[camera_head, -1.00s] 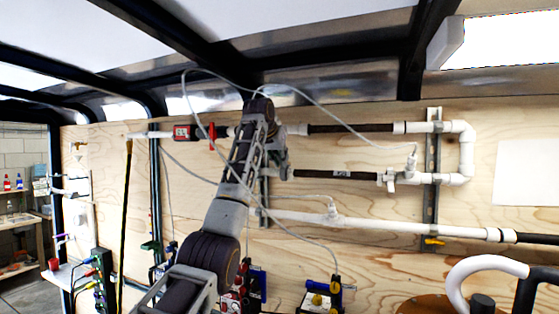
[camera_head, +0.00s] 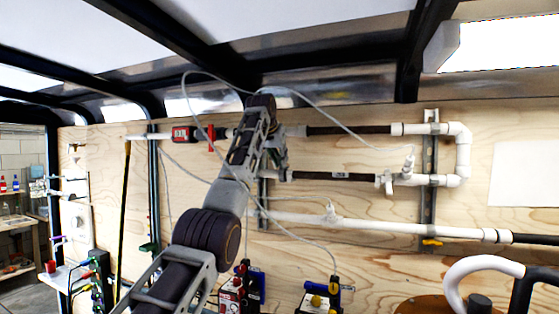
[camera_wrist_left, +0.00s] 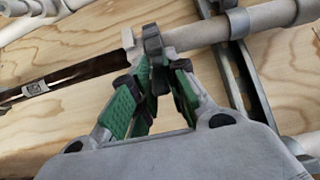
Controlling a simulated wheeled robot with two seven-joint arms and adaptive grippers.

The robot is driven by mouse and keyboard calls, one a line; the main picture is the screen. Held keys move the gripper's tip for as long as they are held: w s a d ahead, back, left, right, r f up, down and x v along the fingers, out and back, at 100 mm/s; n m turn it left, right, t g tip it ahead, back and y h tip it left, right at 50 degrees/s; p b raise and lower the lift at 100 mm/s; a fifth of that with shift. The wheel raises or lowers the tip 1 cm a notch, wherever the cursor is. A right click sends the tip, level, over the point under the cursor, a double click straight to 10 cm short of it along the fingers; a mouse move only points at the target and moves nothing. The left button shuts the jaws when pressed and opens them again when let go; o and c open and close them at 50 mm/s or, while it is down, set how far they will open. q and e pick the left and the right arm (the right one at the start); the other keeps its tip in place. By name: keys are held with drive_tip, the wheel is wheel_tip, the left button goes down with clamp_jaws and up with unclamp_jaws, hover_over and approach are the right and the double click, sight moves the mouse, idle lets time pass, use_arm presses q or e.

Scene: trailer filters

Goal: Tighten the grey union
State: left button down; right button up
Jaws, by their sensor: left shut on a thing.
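The grey union (camera_wrist_left: 153,42) is a dark grey ring on the pipe in the left wrist view. It sits between a short pale fitting beside the black filter tube (camera_wrist_left: 75,75) and a beige pipe (camera_wrist_left: 200,33). My left gripper (camera_wrist_left: 160,64) has green-padded fingers that are closed in around the union. In the head view, my left gripper (camera_head: 281,160) is at the left end of the middle black tube (camera_head: 335,176). My arm hides most of the union there. My right gripper is not in view.
The pipes run along a plywood wall, with a metal strut (camera_head: 430,210) at right. A thin grey hose (camera_head: 330,120) loops near my arm. Red and blue devices (camera_head: 233,292) stand below. A white curved tube (camera_head: 485,262) is at lower right.

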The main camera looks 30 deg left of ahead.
use_arm(q)
drive_tip(key=shift+r, duration=0.25)
drive_tip(key=c, duration=1.6)
unclamp_jaws()
drive_tip(key=shift+o, duration=1.1)
drive_tip(key=shift+w+f, duration=0.1)
drive_tip(key=shift+f, duration=0.1)
drive_tip(key=shift+r, duration=0.1)
drive_tip(key=v, duration=1.1)
drive_tip(key=shift+s+r, duration=0.25)
drive_tip(key=shift+s, duration=0.05)
